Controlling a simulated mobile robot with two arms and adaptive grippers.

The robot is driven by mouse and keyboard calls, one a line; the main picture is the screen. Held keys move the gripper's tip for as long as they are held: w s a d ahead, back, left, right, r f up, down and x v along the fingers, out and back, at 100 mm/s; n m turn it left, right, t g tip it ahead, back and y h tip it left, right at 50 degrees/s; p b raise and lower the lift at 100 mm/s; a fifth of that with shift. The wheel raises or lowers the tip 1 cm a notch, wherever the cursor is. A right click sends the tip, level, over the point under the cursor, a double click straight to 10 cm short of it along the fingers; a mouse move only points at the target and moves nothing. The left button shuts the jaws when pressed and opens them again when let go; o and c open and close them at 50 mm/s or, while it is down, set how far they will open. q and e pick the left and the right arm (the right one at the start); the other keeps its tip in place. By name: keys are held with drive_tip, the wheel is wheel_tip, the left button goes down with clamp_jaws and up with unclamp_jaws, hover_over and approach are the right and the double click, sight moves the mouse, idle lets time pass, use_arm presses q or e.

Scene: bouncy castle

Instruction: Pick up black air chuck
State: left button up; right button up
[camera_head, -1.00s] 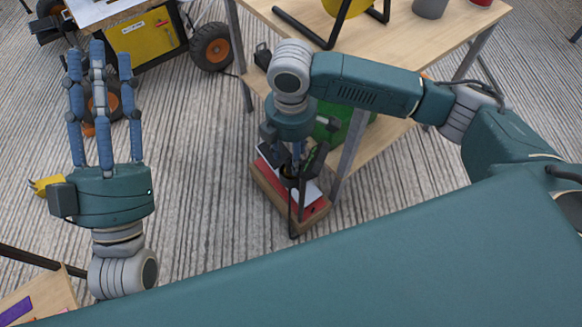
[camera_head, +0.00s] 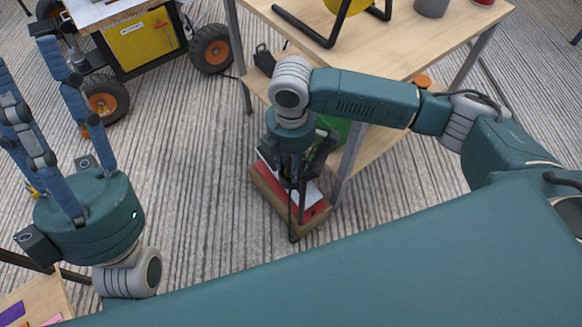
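A black object that looks like the air chuck (camera_head: 318,157) shows at my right gripper (camera_head: 291,180), over a wooden crate at the foot of the table. A thin black part hangs down from it across the crate's front. The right gripper points down with its fingers close around the dark parts. Its palm and wrist hide much of the fingers, so I cannot tell whether they are closed on it. My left gripper (camera_head: 28,52) is at the left, fingers pointing up and spread, empty.
The wooden crate (camera_head: 271,203) holds red and white flat items. A wooden table (camera_head: 395,52) with a lower shelf and metal legs stands close behind and right of it. A wheeled yellow-and-black machine (camera_head: 146,45) is at the upper left. Striped floor between is clear.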

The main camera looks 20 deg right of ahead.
clamp_jaws()
drive_tip(key=shift+r, duration=0.1)
